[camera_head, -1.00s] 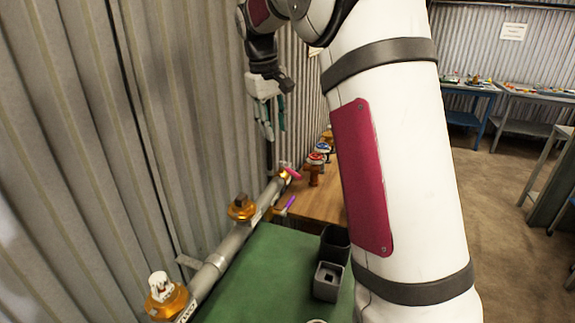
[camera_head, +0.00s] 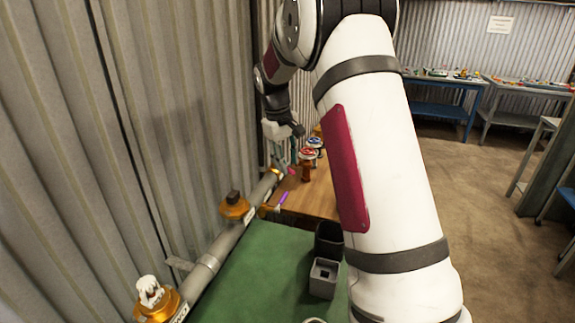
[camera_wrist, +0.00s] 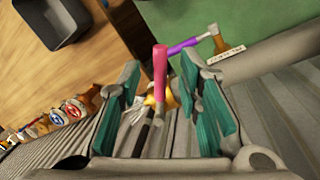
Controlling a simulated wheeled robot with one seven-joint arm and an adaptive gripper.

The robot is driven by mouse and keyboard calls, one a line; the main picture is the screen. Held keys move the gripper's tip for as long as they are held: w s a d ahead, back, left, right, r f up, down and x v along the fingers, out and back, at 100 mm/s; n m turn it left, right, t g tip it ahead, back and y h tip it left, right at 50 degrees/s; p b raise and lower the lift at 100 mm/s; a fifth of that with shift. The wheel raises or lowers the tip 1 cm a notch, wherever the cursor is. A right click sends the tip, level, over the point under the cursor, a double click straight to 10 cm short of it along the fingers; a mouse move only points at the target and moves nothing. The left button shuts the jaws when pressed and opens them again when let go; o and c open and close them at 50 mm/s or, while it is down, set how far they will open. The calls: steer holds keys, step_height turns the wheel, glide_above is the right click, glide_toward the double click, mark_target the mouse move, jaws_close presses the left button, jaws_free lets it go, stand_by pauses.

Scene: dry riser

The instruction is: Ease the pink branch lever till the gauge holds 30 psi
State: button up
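The pink branch lever (camera_wrist: 160,72) shows in the wrist view between the two teal-padded fingers of my gripper (camera_wrist: 165,100). The fingers stand apart, with a gap on both sides of the lever. In the head view my gripper (camera_head: 285,160) is low over the far end of the grey pipe, and the pink lever (camera_head: 291,171) shows just below it, partly hidden. A purple lever (camera_wrist: 183,46) lies beside the pink one and also shows in the head view (camera_head: 283,198). I cannot make out a gauge reading in either view.
The grey pipe (camera_head: 205,268) runs along the corrugated wall with orange-brass fittings (camera_head: 234,206). Valves with red and blue handwheels (camera_head: 308,153) stand close right of my gripper. Dark and grey boxes (camera_head: 323,280) sit on the green mat (camera_head: 255,275).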

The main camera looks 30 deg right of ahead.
steer(key=shift+d+f, duration=0.15)
steer(key=shift+f, duration=0.7)
steer(key=shift+c, duration=0.2)
jaws_close()
